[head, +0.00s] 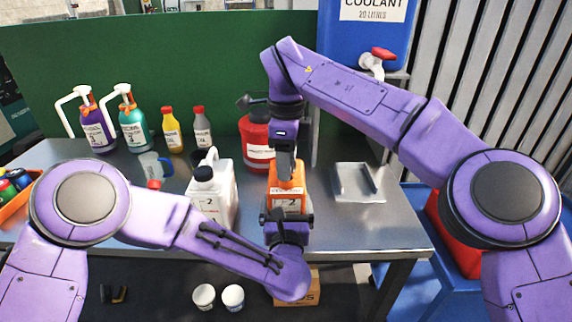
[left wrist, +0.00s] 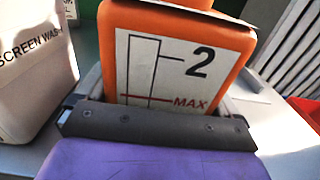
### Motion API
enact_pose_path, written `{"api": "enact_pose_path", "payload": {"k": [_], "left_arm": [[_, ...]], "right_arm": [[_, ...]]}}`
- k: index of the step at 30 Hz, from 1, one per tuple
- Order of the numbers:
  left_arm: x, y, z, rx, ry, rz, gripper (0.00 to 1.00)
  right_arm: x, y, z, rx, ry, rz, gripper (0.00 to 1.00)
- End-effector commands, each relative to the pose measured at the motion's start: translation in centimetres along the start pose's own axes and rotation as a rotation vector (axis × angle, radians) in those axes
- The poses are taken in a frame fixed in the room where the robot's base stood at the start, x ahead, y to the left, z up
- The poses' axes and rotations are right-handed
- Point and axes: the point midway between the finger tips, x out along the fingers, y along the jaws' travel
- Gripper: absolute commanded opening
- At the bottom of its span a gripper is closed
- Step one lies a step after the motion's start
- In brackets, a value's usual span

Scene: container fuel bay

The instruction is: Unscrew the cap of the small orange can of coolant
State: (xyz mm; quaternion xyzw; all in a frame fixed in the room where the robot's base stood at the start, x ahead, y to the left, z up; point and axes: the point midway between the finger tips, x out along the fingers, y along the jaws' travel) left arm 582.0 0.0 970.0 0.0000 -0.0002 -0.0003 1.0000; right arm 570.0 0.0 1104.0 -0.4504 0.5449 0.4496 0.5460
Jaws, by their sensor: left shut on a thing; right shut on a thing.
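The small orange can (head: 290,181) stands upright near the front of the metal bench. Its white label with "2" and "MAX" shows in the left wrist view (left wrist: 180,65). My left gripper (head: 286,217) is shut around the can's lower body from the front; its dark jaw also crosses the bottom of the label in the left wrist view (left wrist: 155,125). My right gripper (head: 285,168) points down at the can's top from above and is shut on the cap. The cap itself is hidden by the gripper.
A white screen wash jug (head: 218,200) stands close left of the can. A red can (head: 257,145) is behind. A metal tray (head: 358,183) lies to the right. Several bottles line the back left, with a clear jug (head: 154,168) before them. Bench is bare at front right.

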Motion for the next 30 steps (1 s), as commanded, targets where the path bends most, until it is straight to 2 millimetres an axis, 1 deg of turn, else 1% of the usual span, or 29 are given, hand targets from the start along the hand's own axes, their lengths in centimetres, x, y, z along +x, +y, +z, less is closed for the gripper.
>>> {"api": "enact_pose_path", "payload": {"k": [3,11,13,18,20,22,27,28,30], "left_arm": [[0.0,0.0,-0.1,0.0,0.001,0.0,0.1],[0.0,0.0,-0.1,0.0,0.001,0.0,0.1],[0.0,0.0,-0.1,0.0,0.001,0.0,0.1],[0.0,0.0,-0.1,0.0,0.001,0.0,0.1],[0.0,0.0,-0.1,0.0,0.001,0.0,0.1],[0.0,0.0,-0.1,0.0,0.001,0.0,0.1],[0.0,0.0,-0.1,0.0,0.001,0.0,0.1],[0.0,0.0,-0.1,0.0,0.001,0.0,1.0],[0.0,0.0,0.0,0.0,0.001,0.0,1.0]], "right_arm": [[-0.3,0.0,0.0,0.0,0.001,0.0,0.06],[-0.4,0.0,0.0,0.0,0.0,-0.001,0.06],[-0.9,0.0,0.0,0.002,0.0,-0.003,0.06],[-3.5,-0.1,0.1,0.004,0.001,-0.004,0.06],[-4.1,0.0,0.1,0.002,0.0,-0.003,0.06],[-4.4,0.0,0.0,0.001,0.0,-0.002,0.06],[-4.4,0.0,0.0,0.0,0.0,-0.001,0.06],[-4.4,0.0,0.0,0.0,0.0,-0.001,0.06],[-4.4,0.0,0.0,0.0,0.0,-0.001,0.06]]}}
